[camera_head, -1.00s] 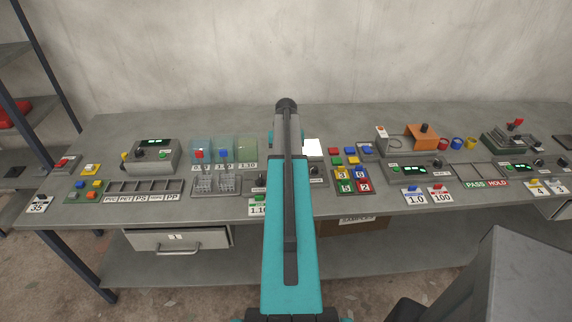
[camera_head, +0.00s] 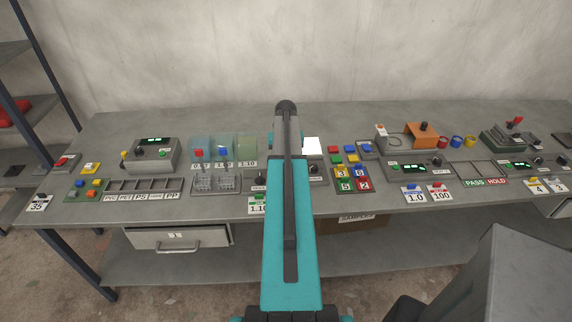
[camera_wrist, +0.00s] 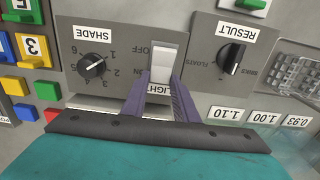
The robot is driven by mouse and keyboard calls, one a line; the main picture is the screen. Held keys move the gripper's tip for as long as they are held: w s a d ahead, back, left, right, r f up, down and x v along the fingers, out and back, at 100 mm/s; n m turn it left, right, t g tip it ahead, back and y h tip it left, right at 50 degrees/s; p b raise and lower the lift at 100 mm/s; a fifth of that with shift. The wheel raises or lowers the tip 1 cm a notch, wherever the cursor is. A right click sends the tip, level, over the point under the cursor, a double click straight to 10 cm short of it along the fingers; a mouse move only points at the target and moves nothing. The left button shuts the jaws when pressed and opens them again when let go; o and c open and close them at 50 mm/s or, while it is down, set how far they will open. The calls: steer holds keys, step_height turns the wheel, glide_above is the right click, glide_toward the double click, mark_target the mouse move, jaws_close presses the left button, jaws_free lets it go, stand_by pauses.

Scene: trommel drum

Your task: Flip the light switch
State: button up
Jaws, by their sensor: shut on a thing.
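The light switch (camera_wrist: 170,55) is a white rocker on a grey panel, in the upper middle of the wrist view. The lettering there appears upside down, with OFF and ON to the rocker's left and a partly covered LIGHT label (camera_wrist: 160,88) below. My gripper (camera_wrist: 161,80) is shut on the switch, its two purple fingers on either side of the rocker's near end. In the head view my teal arm hides the switch and the gripper.
A black SHADE knob (camera_wrist: 94,66) and a RESULT knob (camera_wrist: 231,59) flank the switch closely. A white lit panel (camera_head: 312,146) stands right of my arm in the head view. Coloured buttons (camera_head: 354,178) and other devices crowd the grey bench (camera_head: 115,122).

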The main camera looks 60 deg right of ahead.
steer(key=shift+a+f+b, duration=0.1)
steer(key=shift+a+b, duration=0.1)
steer(key=shift+b, duration=0.2)
steer(key=shift+s+a+t+h+b, duration=0.15)
steer(key=shift+t+h+b, duration=0.25)
steer(key=shift+h+b, duration=0.3)
steer(key=b, duration=0.1)
steer(key=t+h+b, duration=0.1)
steer(key=b, duration=0.1)
steer(key=shift+s+a+r, duration=0.1)
steer(key=shift+a+r, duration=0.1)
steer(key=shift+a, duration=0.05)
steer(key=shift+s+a+t+h+b, duration=0.15)
steer(key=shift+t+h+b, duration=0.35)
steer(key=shift+b, duration=0.45)
steer(key=shift+r+h+b, duration=0.15)
steer(key=shift+h+b, duration=0.15)
steer(key=shift+b, duration=0.05)
steer(key=o, duration=1.1)
steer(key=shift+c, duration=0.2)
steer(key=shift+r, duration=0.15)
